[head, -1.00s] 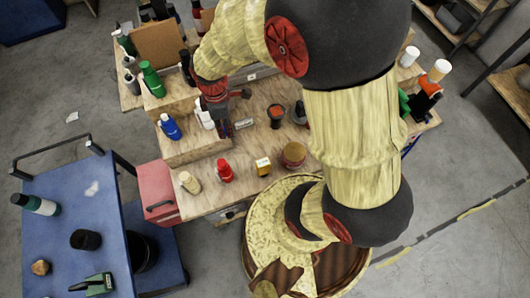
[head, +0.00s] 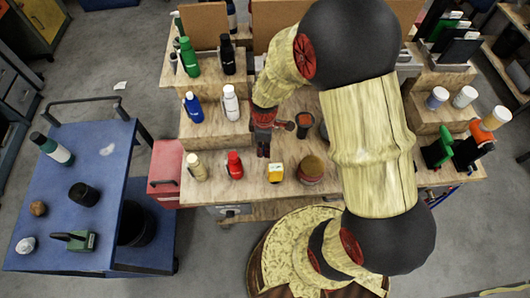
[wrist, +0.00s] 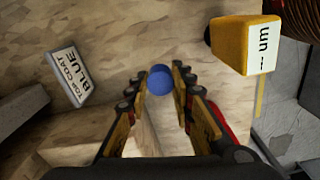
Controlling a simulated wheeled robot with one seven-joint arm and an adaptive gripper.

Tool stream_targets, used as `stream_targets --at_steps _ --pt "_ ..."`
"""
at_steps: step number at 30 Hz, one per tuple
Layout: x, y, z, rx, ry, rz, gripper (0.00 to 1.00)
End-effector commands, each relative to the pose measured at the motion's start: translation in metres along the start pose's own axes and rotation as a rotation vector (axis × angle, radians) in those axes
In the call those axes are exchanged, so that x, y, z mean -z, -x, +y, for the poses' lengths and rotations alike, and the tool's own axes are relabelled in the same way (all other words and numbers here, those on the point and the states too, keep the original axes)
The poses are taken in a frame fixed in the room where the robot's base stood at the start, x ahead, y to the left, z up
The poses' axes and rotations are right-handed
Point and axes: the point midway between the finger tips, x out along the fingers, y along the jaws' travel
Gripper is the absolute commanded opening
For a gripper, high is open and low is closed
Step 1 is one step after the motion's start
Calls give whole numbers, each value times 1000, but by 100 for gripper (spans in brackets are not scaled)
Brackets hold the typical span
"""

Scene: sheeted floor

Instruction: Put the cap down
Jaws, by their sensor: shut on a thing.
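The cap (wrist: 160,79) is a small round blue piece between my fingertips in the wrist view. My gripper (wrist: 159,82) is shut on it, with the pale wooden bench top behind it. In the head view my gripper (head: 263,148) is over the bench, right of a white bottle and left of a dark cup with orange contents. The cap cannot be made out there. A label card reading "TOP COAT BLUE" (wrist: 68,74) is left of the cap in the wrist view.
A yellow box (wrist: 232,43) stands right of my gripper; it also shows in the head view (head: 275,173). A red bottle (head: 235,165), a round brown jar (head: 311,169) and the dark cup (head: 304,122) are nearby. A blue cart (head: 75,215) stands left.

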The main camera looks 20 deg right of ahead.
Motion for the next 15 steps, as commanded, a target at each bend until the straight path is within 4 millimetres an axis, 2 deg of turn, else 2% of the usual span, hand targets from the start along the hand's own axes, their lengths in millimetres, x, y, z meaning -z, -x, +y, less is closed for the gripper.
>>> stream_targets --at_steps 7,15 --pt "-1 -33 -1 3 0 -2 14" --pt "0 -34 0 1 0 0 14"
